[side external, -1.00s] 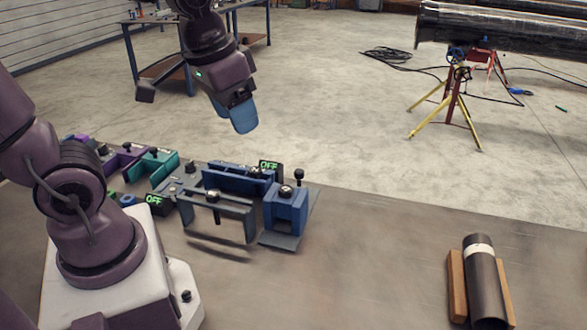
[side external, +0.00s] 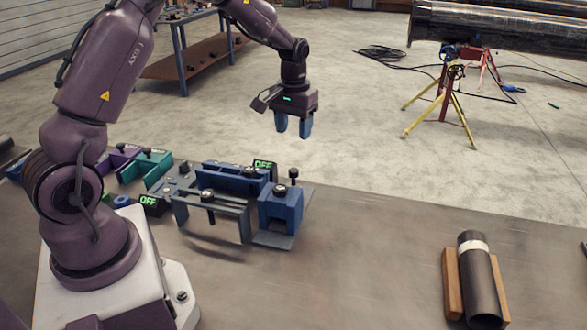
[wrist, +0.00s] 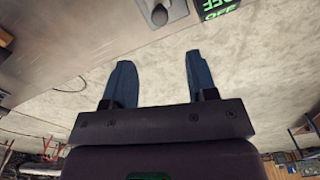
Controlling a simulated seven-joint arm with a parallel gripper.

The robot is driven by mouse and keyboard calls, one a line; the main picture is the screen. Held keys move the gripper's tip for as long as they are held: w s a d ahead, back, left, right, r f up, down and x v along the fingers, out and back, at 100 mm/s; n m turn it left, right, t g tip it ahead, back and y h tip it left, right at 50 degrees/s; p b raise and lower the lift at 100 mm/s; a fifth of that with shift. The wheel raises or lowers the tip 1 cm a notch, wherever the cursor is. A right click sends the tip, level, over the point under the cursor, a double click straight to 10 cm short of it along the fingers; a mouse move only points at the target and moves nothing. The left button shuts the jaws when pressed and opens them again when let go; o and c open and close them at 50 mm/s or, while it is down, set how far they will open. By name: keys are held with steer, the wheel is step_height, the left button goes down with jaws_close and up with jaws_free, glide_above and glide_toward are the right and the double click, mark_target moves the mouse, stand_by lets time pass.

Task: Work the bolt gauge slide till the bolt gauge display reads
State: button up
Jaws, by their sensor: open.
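A cluster of gauge fixtures stands on the bench, with a blue block (side external: 281,208) and a grey bracket (side external: 222,205) at its right end. A black knob (side external: 293,174) stands up behind the blue block. Two small displays show green OFF, one at the back (side external: 264,165) and one at the front left (side external: 149,202); I cannot tell which belongs to the bolt gauge. My gripper (side external: 293,134) is open and empty, pointing down high above and behind the fixtures. In the wrist view its blue fingers (wrist: 159,62) are apart, with an OFF display (wrist: 216,8) and a knob (wrist: 158,14) at the top edge.
Teal (side external: 153,165) and purple (side external: 117,158) fixtures stand to the left. A dark pipe with a white band (side external: 474,246) lies in a wooden cradle at the bench's right. The bench between is clear. A large pipe on stands (side external: 498,25) is on the floor behind.

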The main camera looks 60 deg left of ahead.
mark_target(294, 170)
step_height(294, 170, down, 12)
steer(key=shift+r, duration=0.25)
